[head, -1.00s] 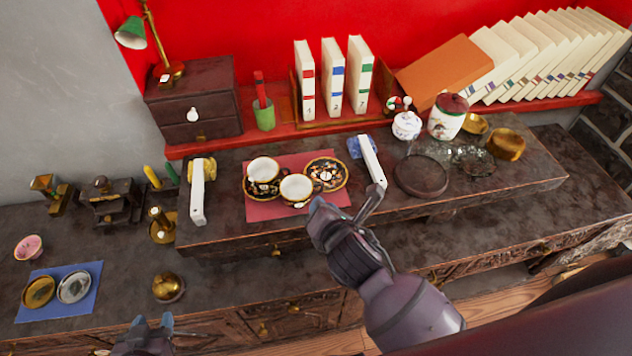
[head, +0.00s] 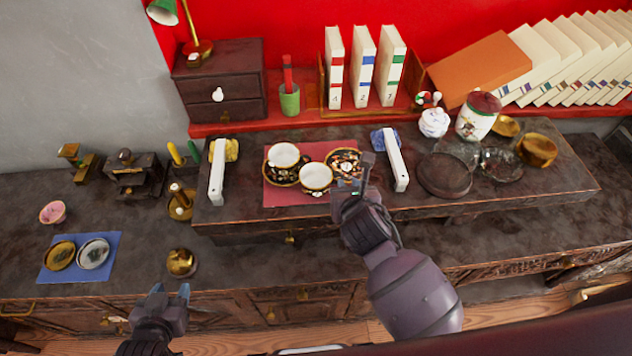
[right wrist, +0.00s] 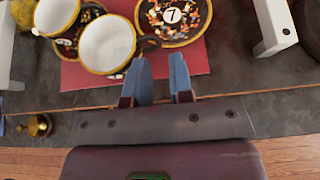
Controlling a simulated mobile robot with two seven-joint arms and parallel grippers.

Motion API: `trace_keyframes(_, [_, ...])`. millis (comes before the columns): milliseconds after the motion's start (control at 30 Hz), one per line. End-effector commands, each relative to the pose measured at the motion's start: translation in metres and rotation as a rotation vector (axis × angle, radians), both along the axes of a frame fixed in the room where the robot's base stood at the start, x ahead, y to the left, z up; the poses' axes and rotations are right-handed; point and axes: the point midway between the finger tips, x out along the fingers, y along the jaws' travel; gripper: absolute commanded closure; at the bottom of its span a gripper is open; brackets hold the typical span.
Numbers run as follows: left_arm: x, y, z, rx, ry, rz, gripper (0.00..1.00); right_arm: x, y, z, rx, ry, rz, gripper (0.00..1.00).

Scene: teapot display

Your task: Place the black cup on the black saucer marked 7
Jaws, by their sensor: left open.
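The black cup with a gold rim and white inside (head: 316,177) stands upright on the red mat (head: 283,195), handle toward the right. It also shows in the right wrist view (right wrist: 106,47). The black floral saucer marked 7 (head: 347,158) lies empty to its right; its number shows in the right wrist view (right wrist: 172,16). A second black cup (head: 284,155) sits on another saucer at the back left. My right gripper (right wrist: 159,68) is open and empty, its tips just in front of the cup's handle and the saucer. My left gripper (head: 172,294) is open and empty, low at the left.
A dark round tray (head: 445,176), jars and bowls stand to the right. A blue mat (head: 78,268) with two small dishes and a brass pot (head: 181,263) are at lower left.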

Motion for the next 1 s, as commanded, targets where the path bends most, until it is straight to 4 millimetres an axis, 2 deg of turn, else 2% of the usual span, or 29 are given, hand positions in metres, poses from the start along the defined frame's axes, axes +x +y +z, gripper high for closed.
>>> trace_keyframes(167, [0.001, -0.001, 0.0, -0.002, -0.004, 0.0, 0.54, 0.01, 0.001, -0.006, 0.002, 0.001, -0.001, 0.79])
trace_keyframes(500, [0.002, -0.002, -0.002, -0.002, -0.005, 0.0, 0.54, 0.043, 0.003, -0.027, 0.001, 0.0, 0.0, 0.79])
trace_keyframes(800, [0.003, -0.002, -0.001, -0.002, -0.007, 0.0, 0.54, 0.046, 0.003, -0.028, 0.0, 0.0, 0.001, 0.79])
trace_keyframes(933, [0.003, -0.002, -0.001, -0.002, -0.007, 0.0, 0.54, 0.046, 0.003, -0.028, 0.0, 0.001, 0.0, 0.99])
trace_keyframes(1000, [0.003, -0.002, -0.001, -0.002, -0.007, 0.0, 0.54, 0.046, 0.003, -0.028, 0.0, 0.001, 0.0, 1.0])
